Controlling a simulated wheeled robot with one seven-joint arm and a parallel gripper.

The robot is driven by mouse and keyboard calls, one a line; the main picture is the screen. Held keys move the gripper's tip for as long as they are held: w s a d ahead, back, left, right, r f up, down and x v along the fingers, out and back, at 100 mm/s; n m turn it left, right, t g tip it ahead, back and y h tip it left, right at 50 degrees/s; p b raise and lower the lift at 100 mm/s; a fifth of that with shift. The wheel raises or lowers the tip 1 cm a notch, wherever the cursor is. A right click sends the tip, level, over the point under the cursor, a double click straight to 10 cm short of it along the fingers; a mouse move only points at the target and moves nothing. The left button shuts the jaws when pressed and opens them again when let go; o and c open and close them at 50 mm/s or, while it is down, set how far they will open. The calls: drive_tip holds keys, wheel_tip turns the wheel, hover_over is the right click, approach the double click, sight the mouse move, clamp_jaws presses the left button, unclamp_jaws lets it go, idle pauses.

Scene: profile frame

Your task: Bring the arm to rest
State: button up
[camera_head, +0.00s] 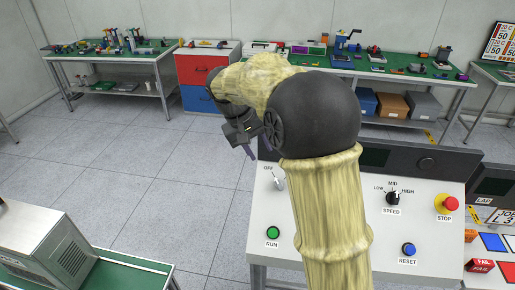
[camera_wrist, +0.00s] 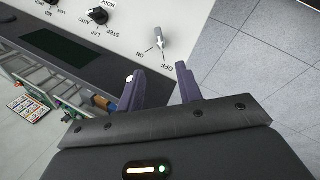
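My arm (camera_head: 335,200) rises in front of the head camera and bends over to the left. My gripper (camera_head: 247,150) hangs from its far end, above and beyond the left part of a white control panel (camera_head: 315,262). In the wrist view, the two dark purple fingers (camera_wrist: 160,70) stand apart with nothing between them. The panel's ON/OFF toggle switch (camera_wrist: 160,40) lies beyond the fingertips, apart from them. It also shows in the head view (camera_head: 278,181). I cannot tell its setting.
The panel bears a green RUN button (camera_head: 273,233), a SPEED knob (camera_head: 393,198), a blue RESET button (camera_head: 408,250) and a red STOP button (camera_head: 447,203). A metal box (camera_head: 40,240) stands at the lower left. Tiled floor (camera_head: 130,160) is open at left.

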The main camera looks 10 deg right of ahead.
drive_tip(key=shift+r, duration=0.15)
idle(0.3)
drive_tip(key=s+d+f+m+t+y, duration=0.1)
drive_tip(key=s+d+f+y, duration=0.1)
drive_tip(key=s+f, duration=0.4)
drive_tip(key=s+d+f+m+y, duration=0.1)
drive_tip(key=s+d+f, duration=0.3)
drive_tip(key=s, duration=0.9)
wheel_tip(320, 180, down, 2)
drive_tip(key=shift+s+d+f+t+y, duration=0.1)
drive_tip(key=shift+s+d+t+y, duration=0.25)
drive_tip(key=shift+y, duration=0.35)
